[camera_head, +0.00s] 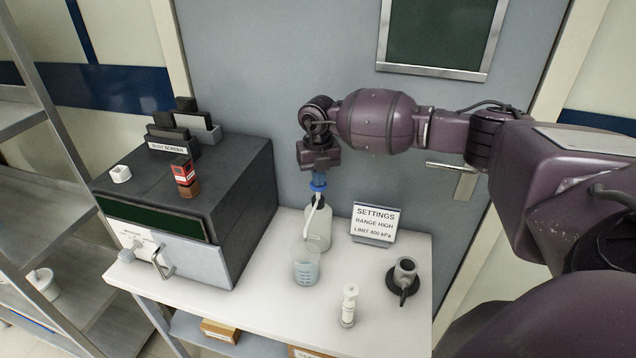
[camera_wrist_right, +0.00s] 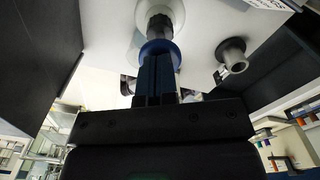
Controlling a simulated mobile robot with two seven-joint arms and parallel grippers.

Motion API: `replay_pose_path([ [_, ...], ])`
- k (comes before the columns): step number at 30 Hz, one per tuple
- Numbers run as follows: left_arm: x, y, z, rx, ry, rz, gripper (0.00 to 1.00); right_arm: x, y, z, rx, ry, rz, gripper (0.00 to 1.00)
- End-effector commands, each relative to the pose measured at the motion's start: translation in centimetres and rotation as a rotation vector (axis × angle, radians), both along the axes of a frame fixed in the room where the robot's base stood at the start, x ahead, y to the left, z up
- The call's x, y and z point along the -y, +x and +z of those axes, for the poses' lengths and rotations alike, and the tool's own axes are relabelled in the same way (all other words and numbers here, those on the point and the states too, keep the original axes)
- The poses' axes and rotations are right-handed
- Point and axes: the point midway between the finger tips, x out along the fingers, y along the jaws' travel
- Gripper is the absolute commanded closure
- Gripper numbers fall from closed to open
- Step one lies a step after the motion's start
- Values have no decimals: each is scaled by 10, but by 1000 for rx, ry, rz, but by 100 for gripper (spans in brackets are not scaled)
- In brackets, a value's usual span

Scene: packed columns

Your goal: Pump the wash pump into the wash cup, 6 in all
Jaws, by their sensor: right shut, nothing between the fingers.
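The wash pump is a translucent white bottle (camera_head: 319,228) with a blue collar and a thin white spout on top. It stands upright on the white table. The wash cup (camera_head: 306,266) is a clear beaker with blue markings, in front of the bottle and below the spout's end. My right gripper (camera_head: 319,178) is shut and points down at the top of the pump; its fingers look blue. In the right wrist view the shut fingers (camera_wrist_right: 157,80) meet the blue collar, with the bottle partly hidden behind. Whether they press on it I cannot tell. My left gripper is out of view.
A SETTINGS sign (camera_head: 375,222) stands right of the bottle. A white-capped vial (camera_head: 348,306) and a dark-based grey fitting (camera_head: 404,278) stand at the front right of the table (camera_head: 270,300). A dark grey instrument box (camera_head: 240,190) fills the left side.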

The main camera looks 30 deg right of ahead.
Motion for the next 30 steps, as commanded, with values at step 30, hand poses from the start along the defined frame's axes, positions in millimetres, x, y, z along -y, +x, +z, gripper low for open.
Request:
replay_pose_path([
  [30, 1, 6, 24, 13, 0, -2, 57, 0, 0, 33, 0, 0, 0, 100],
])
